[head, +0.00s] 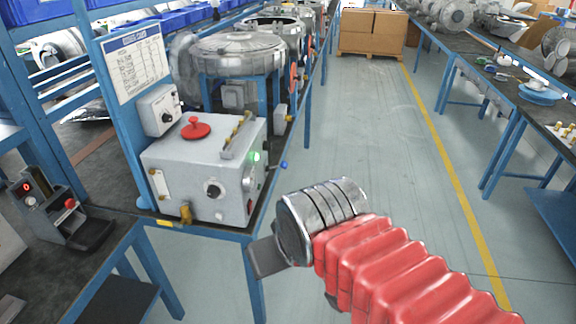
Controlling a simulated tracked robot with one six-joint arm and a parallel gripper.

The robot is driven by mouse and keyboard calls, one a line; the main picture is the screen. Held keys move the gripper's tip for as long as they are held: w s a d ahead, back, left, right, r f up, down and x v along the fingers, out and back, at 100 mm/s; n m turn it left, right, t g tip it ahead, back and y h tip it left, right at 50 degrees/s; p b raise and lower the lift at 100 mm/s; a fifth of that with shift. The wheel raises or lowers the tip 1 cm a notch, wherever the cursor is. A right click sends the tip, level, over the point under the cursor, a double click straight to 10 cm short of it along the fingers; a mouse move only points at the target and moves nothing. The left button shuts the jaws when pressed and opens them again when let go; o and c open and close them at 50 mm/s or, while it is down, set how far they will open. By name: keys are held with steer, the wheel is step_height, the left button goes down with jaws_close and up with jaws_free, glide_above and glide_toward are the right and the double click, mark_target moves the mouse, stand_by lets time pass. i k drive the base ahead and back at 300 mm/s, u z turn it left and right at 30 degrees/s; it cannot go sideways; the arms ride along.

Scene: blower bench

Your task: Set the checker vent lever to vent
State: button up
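A grey box (160,165), which looks like the checker, sits on the near end of the left bench. It has a red round handle on top, a lit green lamp, and a black knob (213,189) on its front. A short lever with a blue ball end (283,165) sticks out from its right side; I cannot tell for sure that this is the vent lever, nor read any vent marking. A yellow fitting (185,211) is low on the front. My gripper (266,258) is right of and nearer than the box, apart from it. Its fingers are mostly hidden behind my wrist.
A small control box (159,109) and a printed sheet (136,61) are on the blue frame behind. A device with a red display (40,200) is at the left. Blower housings (238,45) line the bench. The aisle floor (400,150) is clear up to cardboard boxes (372,32).

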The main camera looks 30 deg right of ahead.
mark_target(283, 164)
steer(key=u, duration=0.05)
steer(key=i, duration=1)
steer(key=z, duration=0.05)
